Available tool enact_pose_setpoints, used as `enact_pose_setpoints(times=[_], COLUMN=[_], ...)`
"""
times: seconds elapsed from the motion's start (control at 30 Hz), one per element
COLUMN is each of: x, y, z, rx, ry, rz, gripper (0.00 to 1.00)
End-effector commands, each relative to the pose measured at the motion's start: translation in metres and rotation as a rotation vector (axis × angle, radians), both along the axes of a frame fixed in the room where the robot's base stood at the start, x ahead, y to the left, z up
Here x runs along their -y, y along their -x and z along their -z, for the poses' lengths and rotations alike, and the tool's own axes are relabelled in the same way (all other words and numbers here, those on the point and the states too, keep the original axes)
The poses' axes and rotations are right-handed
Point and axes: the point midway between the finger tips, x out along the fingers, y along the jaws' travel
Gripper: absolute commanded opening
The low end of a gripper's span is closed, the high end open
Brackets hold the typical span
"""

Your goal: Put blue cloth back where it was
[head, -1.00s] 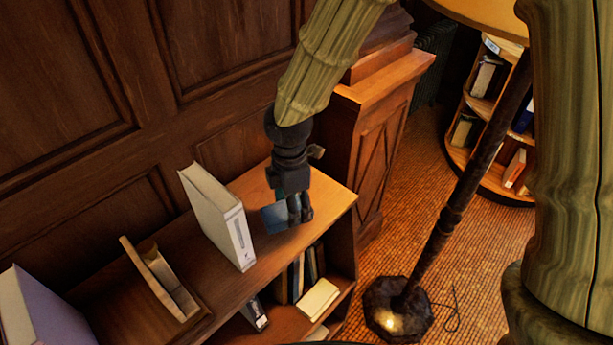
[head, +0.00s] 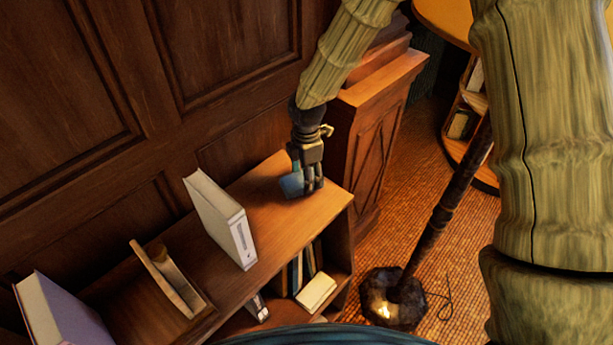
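The blue cloth (head: 291,185) is a small blue patch at my gripper's fingers, over the right end of the wooden shelf top (head: 262,190). My gripper (head: 313,187) points down there, with its fingers beside and partly in front of the cloth. The fingers look close together, but the cloth's hidden part keeps me from seeing whether they pinch it. I cannot tell whether the cloth touches the shelf top.
A thick white book (head: 222,222) stands left of the cloth. A wooden holder (head: 168,280) and a purple book (head: 62,318) are farther left. A panelled wall (head: 90,110) runs behind. A lamp pole (head: 440,215) stands on the floor at right.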

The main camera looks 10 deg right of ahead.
Motion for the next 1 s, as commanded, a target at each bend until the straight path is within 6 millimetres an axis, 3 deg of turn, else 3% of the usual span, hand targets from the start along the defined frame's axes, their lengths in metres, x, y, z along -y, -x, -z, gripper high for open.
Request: enact_pose_setpoints(times=[0.23,0.5,0.53,0.63,1.0], x=[0.000,0.000,0.000,0.000,0.000], y=[0.001,0.001,0.001,0.001,0.000], z=[0.018,0.022,0.022,0.022,0.020], rx=[0.000,0.000,0.000,0.000,0.001], ry=[0.001,0.000,0.000,0.000,0.000], rz=[-0.002,-0.001,-0.001,-0.001,0.000], gripper=[0.41,0.41,0.64,0.82,0.82])
